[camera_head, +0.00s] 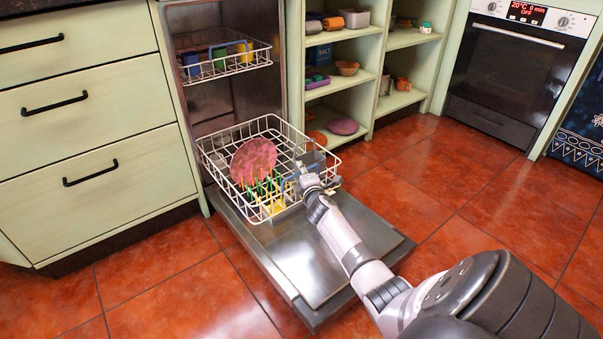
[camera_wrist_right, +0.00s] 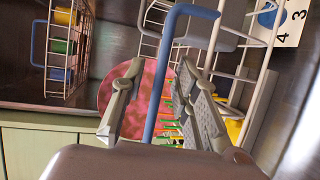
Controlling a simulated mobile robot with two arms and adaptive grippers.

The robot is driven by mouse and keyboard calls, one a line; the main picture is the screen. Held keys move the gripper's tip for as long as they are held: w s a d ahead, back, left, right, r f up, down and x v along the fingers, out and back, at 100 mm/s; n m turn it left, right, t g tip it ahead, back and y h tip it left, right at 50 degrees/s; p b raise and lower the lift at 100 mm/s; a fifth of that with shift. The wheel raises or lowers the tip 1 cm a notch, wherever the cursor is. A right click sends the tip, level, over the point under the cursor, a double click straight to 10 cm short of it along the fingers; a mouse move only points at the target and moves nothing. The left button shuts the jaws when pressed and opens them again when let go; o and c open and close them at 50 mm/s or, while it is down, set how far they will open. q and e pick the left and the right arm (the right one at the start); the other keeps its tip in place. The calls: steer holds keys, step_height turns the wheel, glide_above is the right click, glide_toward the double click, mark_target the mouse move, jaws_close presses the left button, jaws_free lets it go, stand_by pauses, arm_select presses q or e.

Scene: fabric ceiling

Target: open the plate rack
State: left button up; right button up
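The plate rack (camera_head: 281,129) is the white wire lower rack of the dishwasher. It stands pulled out over the lowered door. A reddish-pink plate (camera_head: 253,160) stands upright in it, with green and yellow cutlery in front; the plate also shows in the right wrist view (camera_wrist_right: 150,83). My right gripper (camera_head: 304,172) is at the front right part of the rack. In the right wrist view its two fingers (camera_wrist_right: 162,108) are apart, with a blue curved bar (camera_wrist_right: 160,85) seen between them. Whether they touch the bar is unclear. My left gripper is not in view.
The dishwasher door (camera_head: 300,262) lies lowered above the red tile floor. The upper rack (camera_head: 228,62) holds colored cups. Green drawers (camera_head: 90,120) stand at the left, open shelves (camera_head: 345,80) and an oven (camera_head: 510,70) at the right. The floor at the right is clear.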

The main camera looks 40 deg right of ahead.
steer(key=v, duration=1.2)
stand_by(0.4)
